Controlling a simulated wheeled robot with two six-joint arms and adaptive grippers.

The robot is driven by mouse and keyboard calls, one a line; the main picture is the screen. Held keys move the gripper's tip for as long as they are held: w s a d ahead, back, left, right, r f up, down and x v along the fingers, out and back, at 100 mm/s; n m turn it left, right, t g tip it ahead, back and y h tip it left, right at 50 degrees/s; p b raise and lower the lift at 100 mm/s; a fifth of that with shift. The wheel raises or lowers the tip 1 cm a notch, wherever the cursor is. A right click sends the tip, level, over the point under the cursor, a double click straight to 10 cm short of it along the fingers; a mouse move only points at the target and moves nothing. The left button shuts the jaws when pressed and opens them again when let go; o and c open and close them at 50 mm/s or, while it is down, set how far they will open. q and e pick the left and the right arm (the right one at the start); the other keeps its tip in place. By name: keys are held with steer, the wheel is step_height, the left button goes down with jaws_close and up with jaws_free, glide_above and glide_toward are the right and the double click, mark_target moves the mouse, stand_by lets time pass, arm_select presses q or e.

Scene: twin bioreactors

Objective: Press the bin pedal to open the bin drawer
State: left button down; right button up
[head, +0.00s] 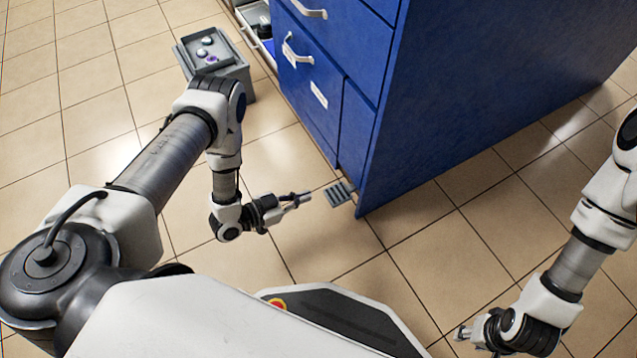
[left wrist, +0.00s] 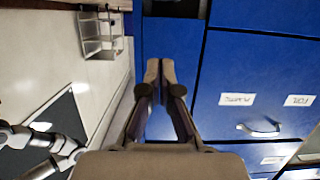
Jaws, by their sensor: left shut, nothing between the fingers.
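The bin pedal (head: 339,193) is a small grey ribbed plate low at the near corner of the blue cabinet (head: 460,90). My left gripper (head: 306,198) is shut and empty, pointing toward the pedal from its left with a small gap in the picture. Its height above the floor is hard to judge. In the left wrist view its fingertips (left wrist: 160,68) are together in front of blue panels. I cannot make out the pedal with certainty there. The cabinet's labelled lower front (head: 319,94) looks closed. My right gripper (head: 463,333) is low at the right, apart from the cabinet; its fingers are too small to judge.
A grey box (head: 236,70) with round items on top stands left of the cabinet. An open drawer (head: 258,28) shows behind it. A metal rack-like object (left wrist: 100,36) is at the upper left of the left wrist view. Tiled floor (head: 330,245) around the pedal is clear.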

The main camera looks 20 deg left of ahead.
arm_select(q)
steer(key=b, duration=0.4)
glide_above(331, 197)
steer(key=f, duration=0.2)
steer(key=shift+s+a+f, duration=0.2)
steer(key=shift+s+f, duration=0.1)
steer(key=f, duration=0.1)
steer(key=b, duration=0.1)
steer(key=f+b, duration=0.1)
steer(key=shift+w+d+f, duration=0.15)
steer(key=shift+w+f, duration=0.1)
steer(key=shift+f, duration=0.1)
steer(key=shift+f+b, duration=0.35)
steer(key=shift+f, duration=0.1)
